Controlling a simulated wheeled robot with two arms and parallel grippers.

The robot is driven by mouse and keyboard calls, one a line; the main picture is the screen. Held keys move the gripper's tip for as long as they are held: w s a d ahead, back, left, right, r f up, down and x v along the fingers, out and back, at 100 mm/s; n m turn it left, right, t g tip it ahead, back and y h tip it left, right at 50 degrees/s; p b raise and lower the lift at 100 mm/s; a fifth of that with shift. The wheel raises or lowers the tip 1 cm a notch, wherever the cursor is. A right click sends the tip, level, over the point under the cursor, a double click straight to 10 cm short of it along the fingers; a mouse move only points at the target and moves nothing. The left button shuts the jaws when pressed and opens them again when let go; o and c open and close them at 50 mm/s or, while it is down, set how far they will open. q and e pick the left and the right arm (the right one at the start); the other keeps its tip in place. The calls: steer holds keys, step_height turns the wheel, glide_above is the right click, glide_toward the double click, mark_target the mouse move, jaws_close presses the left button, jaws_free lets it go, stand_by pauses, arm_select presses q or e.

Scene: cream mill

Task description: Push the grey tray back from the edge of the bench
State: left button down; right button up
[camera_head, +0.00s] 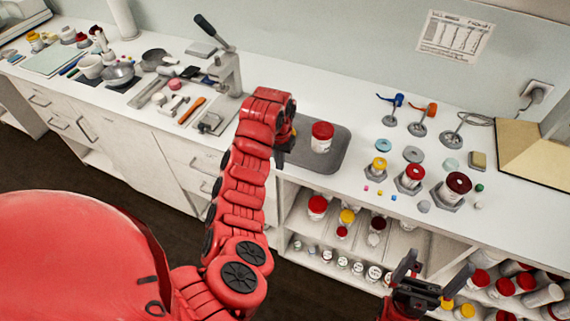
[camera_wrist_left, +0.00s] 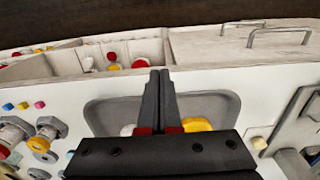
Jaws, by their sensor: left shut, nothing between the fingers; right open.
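The grey tray (camera_head: 305,160) lies flat on the white bench near its front edge, with a white jar with a red lid (camera_head: 321,137) standing on it. My left gripper (camera_head: 284,142) is at the tray's left side, partly hidden by my red arm. In the left wrist view its two fingers (camera_wrist_left: 160,82) are shut together with nothing between them, in front of the grey tray (camera_wrist_left: 215,104). I cannot tell whether they touch it. My right gripper (camera_head: 416,277) is open and empty, low in front of the shelves.
Right of the tray stand several jars on metal hexagonal bases (camera_head: 410,178) and small coloured cubes. A lever press (camera_head: 225,75) stands to the left, with an orange-handled tool (camera_head: 192,110) nearby. Behind the tray the bench looks clear. Open shelves with jars (camera_head: 318,207) are below.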

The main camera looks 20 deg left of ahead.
mark_target(285, 169)
arm_select(q)
step_height(285, 169, down, 5)
steer(key=shift+f+b, duration=0.2)
steer(key=shift+b, duration=0.95)
steer(key=w, duration=0.1)
steer(key=w+b, duration=0.1)
steer(key=shift+w+d+r, duration=0.1)
steer(key=shift+w+r, duration=0.15)
steer(key=shift+w, duration=0.7)
steer(key=shift+w, duration=0.1)
